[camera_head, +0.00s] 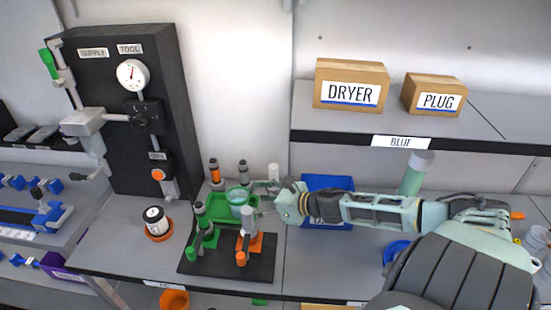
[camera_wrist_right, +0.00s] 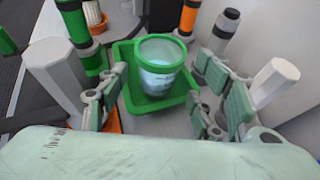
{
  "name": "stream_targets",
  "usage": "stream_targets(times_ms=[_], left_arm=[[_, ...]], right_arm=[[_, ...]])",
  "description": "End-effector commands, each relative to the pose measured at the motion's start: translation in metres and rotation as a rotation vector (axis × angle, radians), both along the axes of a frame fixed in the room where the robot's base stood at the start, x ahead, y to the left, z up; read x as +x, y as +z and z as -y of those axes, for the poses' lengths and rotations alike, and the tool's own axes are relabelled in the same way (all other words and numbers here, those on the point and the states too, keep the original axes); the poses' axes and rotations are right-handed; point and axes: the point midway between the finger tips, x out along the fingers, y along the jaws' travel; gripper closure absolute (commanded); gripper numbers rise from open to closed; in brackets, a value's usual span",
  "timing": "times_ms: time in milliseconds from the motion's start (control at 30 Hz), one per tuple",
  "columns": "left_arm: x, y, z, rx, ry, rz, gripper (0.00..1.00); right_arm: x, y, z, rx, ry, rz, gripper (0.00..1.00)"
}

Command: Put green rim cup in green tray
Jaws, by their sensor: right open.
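The green-rimmed cup (camera_head: 238,196) is a clear cup standing upright in the green tray (camera_head: 206,213) on the bench. In the right wrist view the cup (camera_wrist_right: 161,63) rests inside the tray (camera_wrist_right: 130,89), towards its far side, with several tray walls visible around it. My right gripper (camera_head: 262,198) reaches in from the right at the tray. In the right wrist view its fingers (camera_wrist_right: 168,100) are spread apart on either side of the tray, with nothing between the pads touching the cup. My left gripper is not in view.
A black mat (camera_head: 225,265) carries green and orange fixtures in front of the tray. Grey-and-orange cylinders stand behind it. A blue tray (camera_head: 327,183) lies to the right under my arm. A black supply panel (camera_head: 125,100) rises at the back left.

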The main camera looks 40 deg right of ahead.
Motion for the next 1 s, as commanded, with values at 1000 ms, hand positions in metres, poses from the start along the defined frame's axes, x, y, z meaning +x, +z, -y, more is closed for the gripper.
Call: stream_targets(times_ms=[1000], left_arm=[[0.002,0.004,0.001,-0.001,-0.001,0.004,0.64]], right_arm=[[-0.061,0.028,0.02,-0.001,0.003,0.001,0.4]])
